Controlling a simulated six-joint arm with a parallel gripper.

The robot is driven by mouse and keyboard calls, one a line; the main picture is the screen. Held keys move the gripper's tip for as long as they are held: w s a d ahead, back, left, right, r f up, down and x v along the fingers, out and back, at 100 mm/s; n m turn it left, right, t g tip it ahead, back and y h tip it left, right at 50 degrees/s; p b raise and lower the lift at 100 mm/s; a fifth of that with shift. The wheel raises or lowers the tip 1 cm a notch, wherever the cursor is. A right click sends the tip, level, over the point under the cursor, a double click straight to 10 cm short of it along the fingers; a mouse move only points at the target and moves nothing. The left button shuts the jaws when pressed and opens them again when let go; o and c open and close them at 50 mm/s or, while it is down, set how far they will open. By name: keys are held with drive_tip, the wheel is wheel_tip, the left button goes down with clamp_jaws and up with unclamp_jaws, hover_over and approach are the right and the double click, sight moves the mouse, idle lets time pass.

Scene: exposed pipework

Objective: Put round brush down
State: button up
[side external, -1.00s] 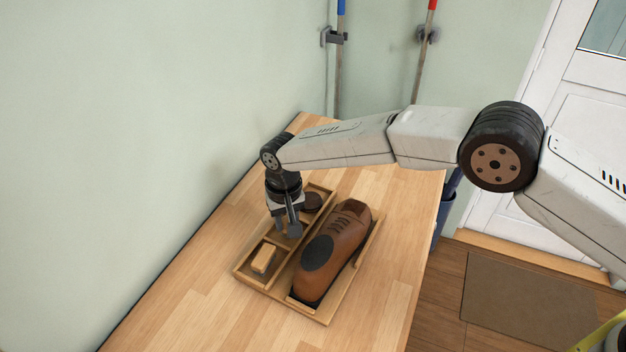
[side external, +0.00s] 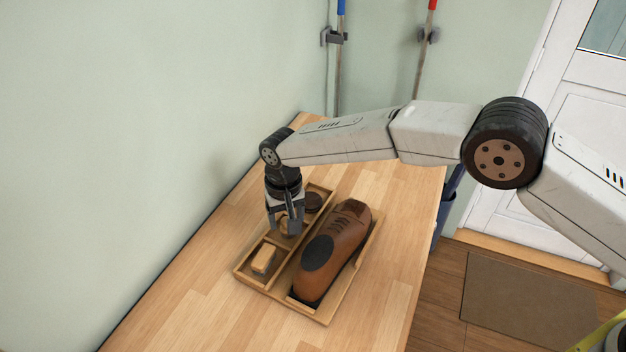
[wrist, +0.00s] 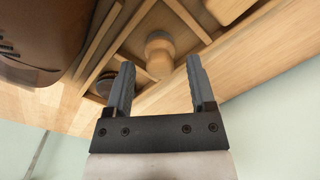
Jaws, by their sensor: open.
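The round brush (wrist: 160,50), with a pale wooden knob, stands in the middle small compartment of the wooden tray (side external: 327,319). It lies between my gripper's fingers in the wrist view, with gaps on both sides. My gripper (wrist: 160,64) is open and holds nothing. In the side view, my gripper (side external: 284,229) points down over that compartment, and its fingers hide most of the round brush (side external: 285,224).
A brown shoe (side external: 335,248) fills the tray's long right compartment, close beside my gripper. A rectangular brush (side external: 263,258) lies in the near compartment and a dark round tin (side external: 313,201) in the far one. The wall is to the left; the near tabletop (side external: 190,300) is clear.

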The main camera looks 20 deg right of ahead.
wheel_tip(320, 180, up, 11)
idle(0.5)
idle(0.5)
drive_tip(key=s+d+r+t, duration=0.1)
drive_tip(key=s+d, duration=0.2)
drive_tip(key=d, duration=0.8)
drive_tip(key=s+d+r, duration=0.1)
drive_tip(key=s+d, duration=0.2)
drive_tip(key=d, duration=0.7)
drive_tip(key=s+d+f+t, duration=0.1)
drive_tip(key=s+d+f, duration=0.1)
drive_tip(key=s+d, duration=1.1)
drive_tip(key=shift+s+f+t, duration=0.3)
drive_tip(key=shift+s+f, duration=0.1)
drive_tip(key=shift+s, duration=1.65)
